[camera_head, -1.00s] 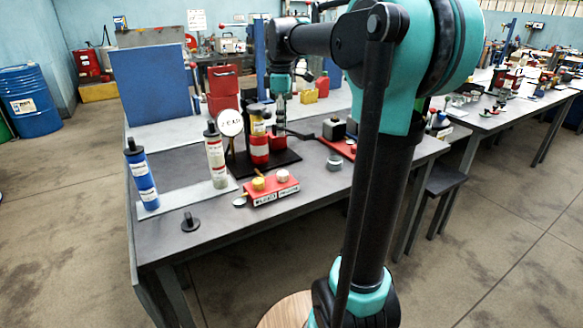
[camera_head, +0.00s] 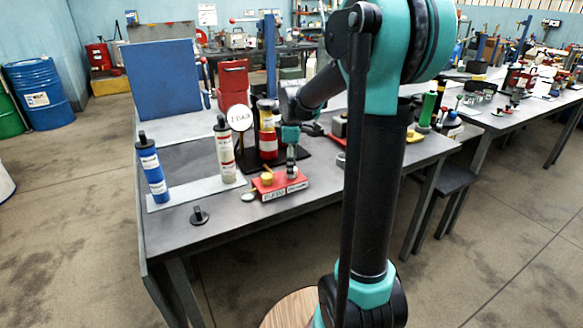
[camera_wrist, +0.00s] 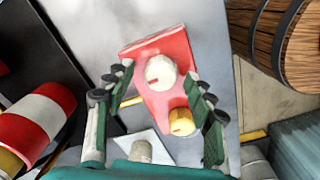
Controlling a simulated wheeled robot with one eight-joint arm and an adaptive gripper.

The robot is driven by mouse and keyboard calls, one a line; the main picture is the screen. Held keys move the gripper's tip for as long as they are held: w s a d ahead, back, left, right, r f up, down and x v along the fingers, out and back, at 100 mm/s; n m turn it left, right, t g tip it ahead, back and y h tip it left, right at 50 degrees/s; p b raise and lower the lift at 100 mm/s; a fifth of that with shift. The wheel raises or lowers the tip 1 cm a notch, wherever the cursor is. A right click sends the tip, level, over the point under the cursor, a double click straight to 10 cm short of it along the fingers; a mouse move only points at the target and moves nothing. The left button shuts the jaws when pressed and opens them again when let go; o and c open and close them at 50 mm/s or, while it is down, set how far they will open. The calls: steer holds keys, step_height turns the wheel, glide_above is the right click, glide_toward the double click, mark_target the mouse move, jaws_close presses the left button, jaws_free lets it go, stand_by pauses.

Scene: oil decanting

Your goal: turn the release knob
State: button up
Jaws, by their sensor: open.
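A red block (camera_head: 281,188) with two knobs sits near the front edge of the grey table (camera_head: 222,226). A yellow knob (camera_head: 267,178) is on its left half in the head view. My gripper (camera_head: 291,167) points down over the block's right half, where it largely hides the other knob. In the wrist view the red block (camera_wrist: 158,50) lies between my open fingers (camera_wrist: 160,87), with a whitish knob (camera_wrist: 160,72) and an orange-yellow knob (camera_wrist: 181,122). I see no finger clearly touching a knob. I cannot read which label says release.
A round white gauge (camera_head: 239,118) and a red-and-white canister (camera_head: 267,138) stand behind the block. A pale cartridge (camera_head: 225,153) and a blue cartridge (camera_head: 152,171) stand to the left. A small black piece (camera_head: 199,217) lies at the front. A wooden barrel (camera_wrist: 285,40) shows in the wrist view.

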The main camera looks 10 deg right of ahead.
steer(key=shift+f, duration=0.3)
steer(key=shift+c, duration=0.4)
steer(key=c, duration=1.1)
steer(key=shift+o, duration=0.2)
